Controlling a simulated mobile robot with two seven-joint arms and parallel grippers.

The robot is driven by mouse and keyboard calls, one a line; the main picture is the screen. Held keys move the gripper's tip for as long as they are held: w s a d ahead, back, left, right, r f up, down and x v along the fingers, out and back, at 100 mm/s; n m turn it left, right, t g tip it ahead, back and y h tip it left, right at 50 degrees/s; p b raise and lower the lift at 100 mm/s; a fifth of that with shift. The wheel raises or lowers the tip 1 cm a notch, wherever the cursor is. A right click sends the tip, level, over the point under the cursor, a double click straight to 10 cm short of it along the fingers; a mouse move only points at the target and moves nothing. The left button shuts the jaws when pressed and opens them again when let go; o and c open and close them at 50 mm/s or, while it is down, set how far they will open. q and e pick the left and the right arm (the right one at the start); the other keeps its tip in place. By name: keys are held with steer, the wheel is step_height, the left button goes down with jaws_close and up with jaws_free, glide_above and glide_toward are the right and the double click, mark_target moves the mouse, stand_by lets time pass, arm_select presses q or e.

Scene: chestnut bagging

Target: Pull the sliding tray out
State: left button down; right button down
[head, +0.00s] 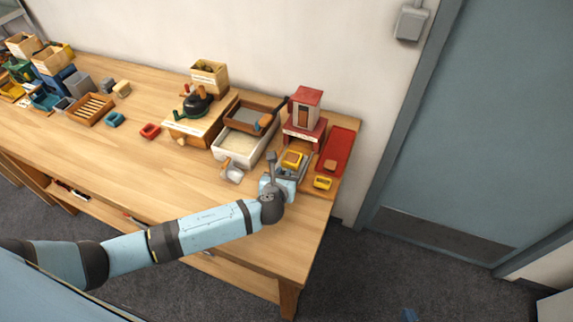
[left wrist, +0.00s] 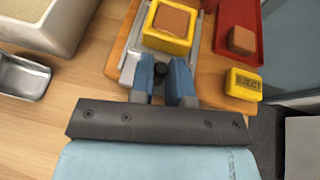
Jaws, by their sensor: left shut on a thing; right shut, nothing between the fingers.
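The sliding tray (left wrist: 130,66) is a grey metal slide under the red-and-white press (head: 305,110). A yellow box (left wrist: 168,26) with a brown block in it sits on the tray; it also shows in the head view (head: 292,159). A dark round knob (left wrist: 160,70) is at the tray's near end. My left gripper (head: 279,178) is at this end, its blue fingers (left wrist: 163,80) shut on the knob from both sides. The tray's far part is hidden in the head view. A blue tip of my right gripper (head: 408,315) shows at the bottom edge, over the floor, shut and empty.
A red tray (head: 342,143) and a yellow block marked REJECT (left wrist: 243,84) are to the right. A white bin (head: 231,149) and a metal scoop (head: 232,172) are to the left. The table front is fairly clear.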

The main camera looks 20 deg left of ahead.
arm_select(q)
steer(key=c, duration=1.1)
jaws_free()
steer(key=shift+s, duration=0.15)
steer(key=b+v, duration=0.1)
steer(key=v, duration=1.2)
steer(key=shift+s, duration=0.4)
steer(key=shift+r, duration=0.1)
